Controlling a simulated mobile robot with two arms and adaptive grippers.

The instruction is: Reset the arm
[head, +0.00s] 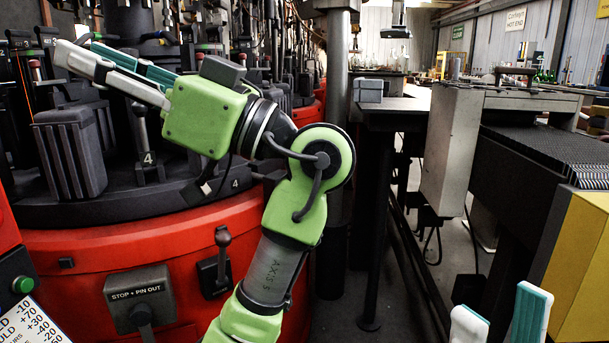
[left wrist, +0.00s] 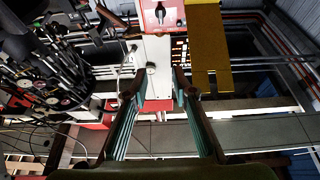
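My green left arm rises from the lower middle of the head view and bends left over the red rotary machine (head: 130,245). My left gripper (head: 78,48) points to the upper left, among the machine's dark moulds. The left wrist view shows the left gripper (left wrist: 158,90) open, with nothing between its teal-padded fingers. My right gripper (head: 500,320) shows only its fingertips at the lower right of the head view. They are apart, with nothing visible between them. The rest of my right arm is out of frame.
A ribbed dark mould block (head: 70,155) stands beneath the left gripper. A black lever (head: 222,262) and a "STOP + PIN OUT" box (head: 142,300) are on the red front. A dark table (head: 393,112) and a conveyor (head: 555,150) stand to the right, with open floor between.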

